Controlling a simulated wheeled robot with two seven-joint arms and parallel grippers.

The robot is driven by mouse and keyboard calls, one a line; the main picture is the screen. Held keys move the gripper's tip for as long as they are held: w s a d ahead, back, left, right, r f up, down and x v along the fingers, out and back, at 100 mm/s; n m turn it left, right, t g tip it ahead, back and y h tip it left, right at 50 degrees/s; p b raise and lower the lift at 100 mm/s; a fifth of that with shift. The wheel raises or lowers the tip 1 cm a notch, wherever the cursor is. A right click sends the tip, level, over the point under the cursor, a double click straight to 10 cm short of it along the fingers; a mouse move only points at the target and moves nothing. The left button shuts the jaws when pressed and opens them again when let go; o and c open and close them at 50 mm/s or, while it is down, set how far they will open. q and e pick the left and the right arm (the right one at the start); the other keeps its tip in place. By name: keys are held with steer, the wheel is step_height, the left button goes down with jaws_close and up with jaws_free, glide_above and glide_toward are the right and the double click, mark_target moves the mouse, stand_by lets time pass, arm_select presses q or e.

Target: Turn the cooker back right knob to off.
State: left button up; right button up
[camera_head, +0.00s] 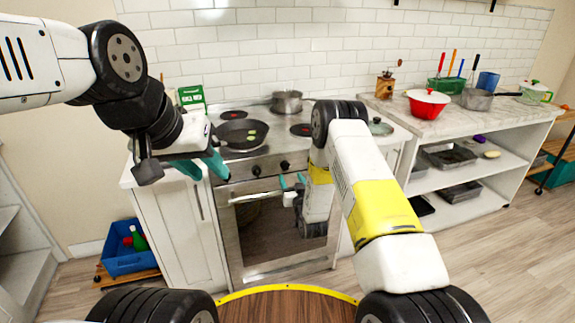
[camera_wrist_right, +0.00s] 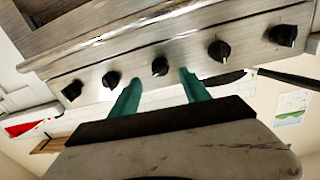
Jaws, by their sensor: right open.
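The steel cooker (camera_head: 275,225) has a row of dark knobs on its front panel. Two knobs show in the head view, one of them here (camera_head: 284,164). In the right wrist view, which is tilted, several knobs show, and the middle knob (camera_wrist_right: 160,66) lies between my teal fingertips. I cannot tell which knob is the back right one. My right gripper (camera_head: 292,182) is open and empty in front of the panel; contact with the knob is not visible. My left gripper (camera_head: 207,165) is open and empty by the cooker's front left corner.
A frying pan (camera_head: 241,134) and a steel pot (camera_head: 287,102) stand on the hob. The pan's handle reaches toward the left front. A blue crate (camera_head: 128,258) sits on the left.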

mark_target(287, 169)
steer(key=x, duration=0.6)
steer(key=shift+w, duration=0.1)
steer(key=shift+c, duration=0.4)
jaws_close()
